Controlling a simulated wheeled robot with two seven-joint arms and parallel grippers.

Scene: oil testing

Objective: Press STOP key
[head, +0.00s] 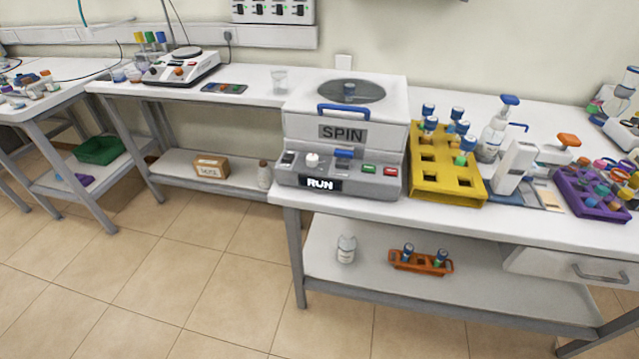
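A grey spin machine (345,150) labelled SPIN stands on the white bench in the head view. Its lid is closed, with a blue handle (343,108) at the front edge and a dark round window (344,91) on top. Its front panel display (320,184) reads RUN. To the right of the display are a green key (369,169) and a red key (391,171); any lettering on them is too small to read. A white knob (312,160) and a blue key (343,153) sit further left on the panel. Neither of my grippers shows.
A yellow rack (425,185) with blue-capped tubes stands close to the machine's right. A pump bottle (493,130) and a purple rack (590,205) stand further right. The floor in front is clear.

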